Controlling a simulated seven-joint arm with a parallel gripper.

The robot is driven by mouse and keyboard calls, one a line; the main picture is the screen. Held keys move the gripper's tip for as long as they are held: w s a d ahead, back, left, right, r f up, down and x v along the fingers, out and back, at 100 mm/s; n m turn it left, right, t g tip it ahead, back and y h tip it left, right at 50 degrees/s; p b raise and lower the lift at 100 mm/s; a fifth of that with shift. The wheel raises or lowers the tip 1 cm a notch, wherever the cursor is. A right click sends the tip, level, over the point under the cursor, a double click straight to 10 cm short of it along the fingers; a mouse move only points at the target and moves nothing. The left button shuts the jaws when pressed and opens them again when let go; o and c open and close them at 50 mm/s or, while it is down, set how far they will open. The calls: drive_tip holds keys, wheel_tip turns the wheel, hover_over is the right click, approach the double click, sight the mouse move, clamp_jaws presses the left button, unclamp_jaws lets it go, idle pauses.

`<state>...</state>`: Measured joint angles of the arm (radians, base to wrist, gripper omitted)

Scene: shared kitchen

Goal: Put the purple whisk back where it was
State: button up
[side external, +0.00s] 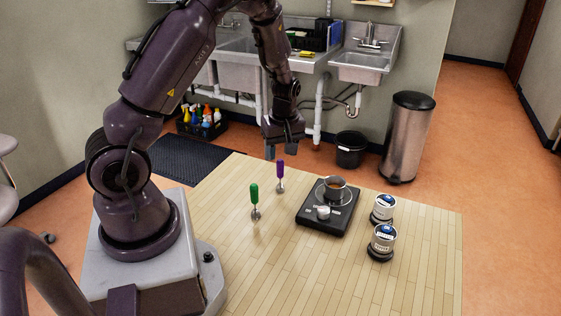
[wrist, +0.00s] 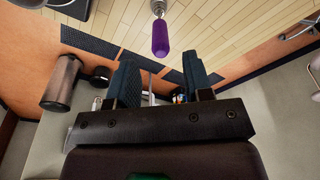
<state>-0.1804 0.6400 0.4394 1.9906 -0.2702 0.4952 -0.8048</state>
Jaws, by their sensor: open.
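The purple whisk (side external: 280,171) stands upright on the wooden table near its far edge, purple handle up and metal end down. Its handle also shows in the wrist view (wrist: 160,38) at top centre, beyond the fingertips. My gripper (side external: 282,152) is open and empty, above the table's far edge and close to the top of the purple handle. In the wrist view my gripper (wrist: 162,76) has its two fingers wide apart, with the handle ahead of the gap and not between them. A similar green-handled tool (side external: 254,197) stands upright to the left and nearer.
The table's front (side external: 330,280) is clear. Sinks (side external: 362,67) and a steel bin (side external: 408,135) stand beyond.

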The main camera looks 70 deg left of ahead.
drive_tip(key=s+d+r+m+t+h, duration=0.1)
drive_tip(key=d+r+m, duration=0.4)
drive_tip(key=r, duration=0.4)
drive_tip(key=s+d+r+m+t+h, duration=0.1)
drive_tip(key=d+r+m+t, duration=0.1)
drive_tip(key=d+r, duration=0.6)
drive_tip(key=s+d+r+m+t, duration=0.2)
drive_tip(key=s+d+r+m, duration=0.4)
drive_tip(key=s+d+m, duration=0.3)
drive_tip(key=shift+s+r+m+t, duration=0.3)
drive_tip(key=shift+s+m, duration=0.3)
drive_tip(key=shift+m, duration=0.4)
